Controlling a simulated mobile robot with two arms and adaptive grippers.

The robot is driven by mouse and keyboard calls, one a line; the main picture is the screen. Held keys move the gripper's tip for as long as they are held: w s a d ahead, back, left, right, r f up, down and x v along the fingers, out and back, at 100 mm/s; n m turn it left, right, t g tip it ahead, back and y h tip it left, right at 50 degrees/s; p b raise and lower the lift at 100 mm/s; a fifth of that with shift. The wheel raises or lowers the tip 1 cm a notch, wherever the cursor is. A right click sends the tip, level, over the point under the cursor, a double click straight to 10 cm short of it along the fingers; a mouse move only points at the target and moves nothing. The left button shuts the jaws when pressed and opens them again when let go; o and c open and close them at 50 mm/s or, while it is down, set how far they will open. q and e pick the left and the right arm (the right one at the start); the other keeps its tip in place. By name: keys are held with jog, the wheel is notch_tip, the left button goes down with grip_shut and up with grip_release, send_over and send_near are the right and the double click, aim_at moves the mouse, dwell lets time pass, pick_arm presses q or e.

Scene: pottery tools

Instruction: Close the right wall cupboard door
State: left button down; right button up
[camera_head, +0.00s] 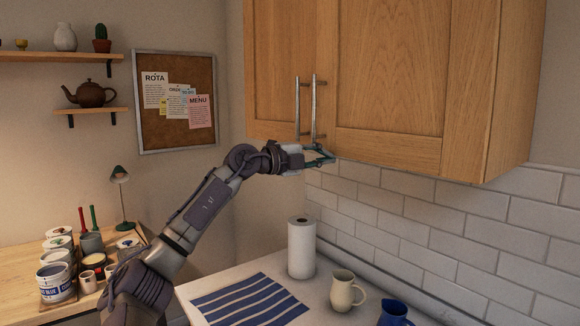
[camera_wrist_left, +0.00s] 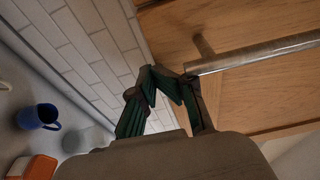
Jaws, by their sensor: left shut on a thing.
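The right wall cupboard door (camera_head: 405,75) is pale wood and looks flush or nearly flush with the cupboard front; a small gap cannot be ruled out. Its upright metal bar handle (camera_head: 314,105) stands beside the left door's handle (camera_head: 297,105). My left gripper (camera_head: 322,155) is at the door's lower left corner, just below the handle. In the left wrist view its fingers (camera_wrist_left: 165,100) lie either side of the door's lower edge, close to the end of the handle (camera_wrist_left: 255,52). It is shut on the door there; the exact contact is partly hidden. My right gripper is out of view.
Below stand a paper towel roll (camera_head: 301,247), a cream jug (camera_head: 343,291) and a blue jug (camera_head: 394,314) on the counter, beside a striped cloth (camera_head: 250,300). A tiled wall (camera_head: 430,225) lies under the cupboard. Paint tins (camera_head: 56,280) stand at left.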

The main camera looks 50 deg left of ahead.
pick_arm(q)
jog(key=s+a, duration=0.2)
jog(key=s, duration=0.8)
jog(key=shift+s+r, duration=0.25)
jog(key=shift+s, duration=0.15)
jog(key=shift+a, duration=0.15)
